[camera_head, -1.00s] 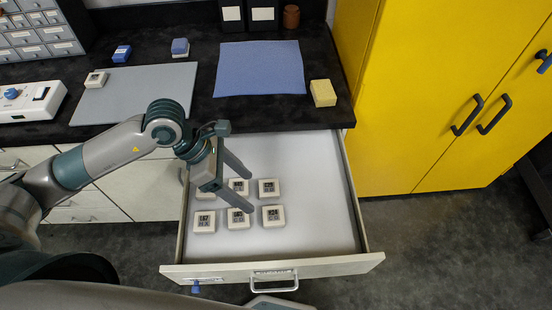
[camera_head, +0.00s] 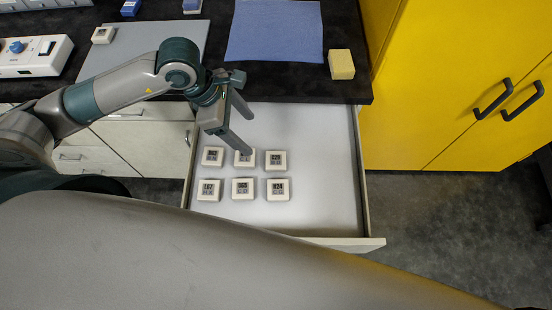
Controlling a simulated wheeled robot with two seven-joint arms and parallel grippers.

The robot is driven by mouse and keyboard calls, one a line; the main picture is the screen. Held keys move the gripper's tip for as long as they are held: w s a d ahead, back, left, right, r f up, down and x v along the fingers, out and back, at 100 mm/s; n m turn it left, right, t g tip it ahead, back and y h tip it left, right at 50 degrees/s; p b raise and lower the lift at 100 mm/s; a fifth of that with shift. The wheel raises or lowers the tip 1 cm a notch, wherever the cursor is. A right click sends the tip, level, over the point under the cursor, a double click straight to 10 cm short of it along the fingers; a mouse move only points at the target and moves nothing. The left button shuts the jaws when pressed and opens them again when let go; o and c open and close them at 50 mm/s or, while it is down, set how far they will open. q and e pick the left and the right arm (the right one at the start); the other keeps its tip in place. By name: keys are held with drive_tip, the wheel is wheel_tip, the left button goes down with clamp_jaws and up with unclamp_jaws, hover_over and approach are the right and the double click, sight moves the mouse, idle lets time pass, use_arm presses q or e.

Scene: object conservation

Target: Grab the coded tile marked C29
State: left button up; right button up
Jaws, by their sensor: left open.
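Several white square tiles with dark printed codes lie in two rows in the open drawer. The right tile of the back row (camera_head: 276,160) seems to read C29, though the print is small and blurred. My left gripper (camera_head: 249,134) is open and empty above the back row, left of that tile. Its nearer finger partly covers the middle back tile (camera_head: 243,159). The left back tile (camera_head: 212,156) and the front tiles (camera_head: 208,190), (camera_head: 242,189) and (camera_head: 277,190) are in plain view. My right gripper is not in view.
The white drawer (camera_head: 325,190) has free floor right of the tiles. The dark counter behind holds a grey mat (camera_head: 130,48), a blue cloth (camera_head: 275,32), a yellow block (camera_head: 341,64) and another tile (camera_head: 103,35). A yellow cabinet (camera_head: 440,100) stands at right.

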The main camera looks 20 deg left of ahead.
use_arm(q)
drive_tip(key=p, duration=0.4)
approach(274, 160)
drive_tip(key=shift+x, duration=1.2)
drive_tip(key=shift+w+f, duration=0.15)
drive_tip(key=shift+f, duration=0.3)
drive_tip(key=shift+d, duration=0.1)
drive_tip(key=shift+d+f+p, duration=0.35)
drive_tip(key=shift+f+p, duration=0.3)
drive_tip(key=shift+p, duration=0.2)
drive_tip(key=p+x, duration=0.1)
drive_tip(key=x, duration=0.1)
drive_tip(key=shift+d+f, duration=0.2)
drive_tip(key=shift+f, duration=0.2)
drive_tip(key=shift+w+d+f, duration=0.1)
drive_tip(key=shift+f, duration=0.35)
